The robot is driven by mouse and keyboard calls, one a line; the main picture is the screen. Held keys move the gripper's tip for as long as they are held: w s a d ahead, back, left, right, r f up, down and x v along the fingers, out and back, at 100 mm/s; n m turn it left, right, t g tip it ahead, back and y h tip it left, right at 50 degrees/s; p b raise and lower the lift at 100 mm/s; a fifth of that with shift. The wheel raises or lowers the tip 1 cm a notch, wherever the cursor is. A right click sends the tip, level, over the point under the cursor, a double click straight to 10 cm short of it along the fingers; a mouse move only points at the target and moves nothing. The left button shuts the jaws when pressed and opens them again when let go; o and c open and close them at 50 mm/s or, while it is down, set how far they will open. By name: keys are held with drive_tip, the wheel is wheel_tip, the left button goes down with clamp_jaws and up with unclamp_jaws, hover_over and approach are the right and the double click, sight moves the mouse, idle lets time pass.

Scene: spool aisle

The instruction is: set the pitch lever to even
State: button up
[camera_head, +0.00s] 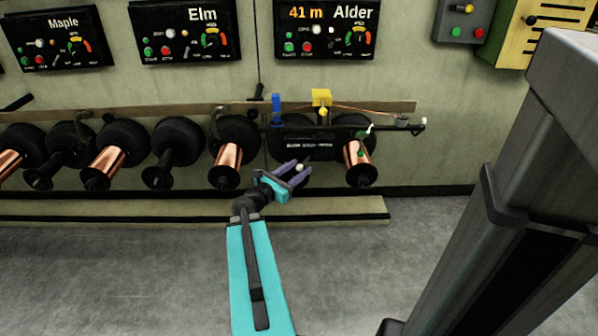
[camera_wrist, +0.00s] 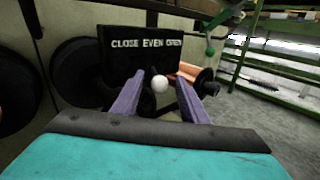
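The pitch lever shows as a white ball knob (camera_wrist: 160,83) in front of a dark plate (camera_wrist: 120,60) lettered CLOSE EVEN OPEN. The knob also shows in the head view (camera_head: 299,167), below the plate (camera_head: 290,145). In the wrist view the knob appears under the EVEN and OPEN lettering; its exact setting is hard to tell. My gripper (camera_wrist: 162,92) is open, its two purple fingers on either side of the knob with gaps visible. In the head view my gripper (camera_head: 297,173) reaches the knob from below. Most of the lever's stem is hidden.
Copper spools (camera_head: 228,165) and black spools line the wall at left; another copper spool (camera_head: 357,160) stands just right of my gripper. A rod with blue and yellow (camera_head: 321,97) parts runs above. Elm (camera_head: 185,30) and Alder (camera_head: 325,30) panels hang higher. Floor in front is clear.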

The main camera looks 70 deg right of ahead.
drive_tip(key=shift+s+d, duration=0.2)
drive_tip(key=shift+d, duration=0.4)
drive_tip(key=shift+c, duration=0.2)
clamp_jaws()
drive_tip(key=shift+a, duration=0.1)
